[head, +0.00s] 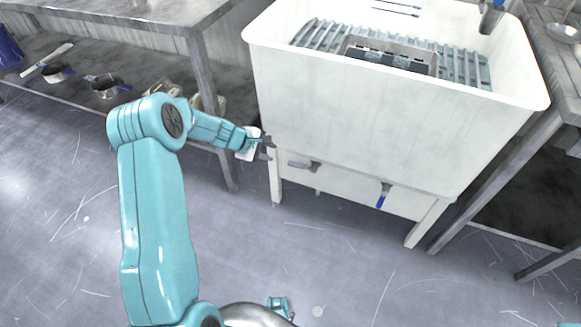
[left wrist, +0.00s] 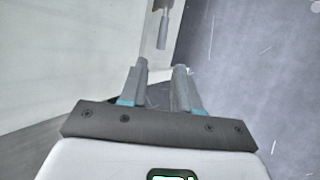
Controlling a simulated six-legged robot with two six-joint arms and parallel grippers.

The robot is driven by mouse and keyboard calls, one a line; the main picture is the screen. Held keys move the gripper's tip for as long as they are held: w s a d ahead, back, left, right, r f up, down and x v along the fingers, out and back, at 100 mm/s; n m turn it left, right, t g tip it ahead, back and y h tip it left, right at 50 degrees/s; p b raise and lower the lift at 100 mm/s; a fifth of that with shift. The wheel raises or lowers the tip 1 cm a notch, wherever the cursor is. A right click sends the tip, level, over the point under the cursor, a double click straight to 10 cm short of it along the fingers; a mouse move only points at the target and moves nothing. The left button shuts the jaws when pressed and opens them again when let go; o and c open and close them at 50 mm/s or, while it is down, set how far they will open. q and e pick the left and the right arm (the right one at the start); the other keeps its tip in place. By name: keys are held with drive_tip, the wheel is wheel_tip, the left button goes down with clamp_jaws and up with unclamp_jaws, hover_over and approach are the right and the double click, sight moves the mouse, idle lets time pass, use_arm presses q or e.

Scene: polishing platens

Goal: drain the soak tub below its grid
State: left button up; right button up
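The white soak tub (head: 390,125) stands on legs at the upper right. Its slatted grey-green grid (head: 462,68) shows inside. Low on the front are a grey lever (head: 303,164) at the left and a blue-handled valve (head: 383,195) further right. My left gripper (head: 268,148) is beside the tub's lower left corner, left of the grey lever. In the left wrist view, the left gripper's fingers (left wrist: 161,68) are apart with nothing between them. A grey lever-like part (left wrist: 163,32) lies beyond the tips, apart from them. My right gripper is not in view.
A dark framed tray (head: 385,55) sits on the grid. A bench with a lower shelf (head: 80,60) holding pans stands at the left; another bench (head: 545,55) is at the right. The floor (head: 330,260) before the tub is mostly clear.

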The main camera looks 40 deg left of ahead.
use_arm(q)
drive_tip(key=f, duration=0.1)
drive_tip(key=b, duration=0.4)
approach(294, 164)
drive_tip(key=x, duration=0.8)
drive_tip(key=shift+w+d+f, duration=0.15)
drive_tip(key=shift+f, duration=0.05)
clamp_jaws()
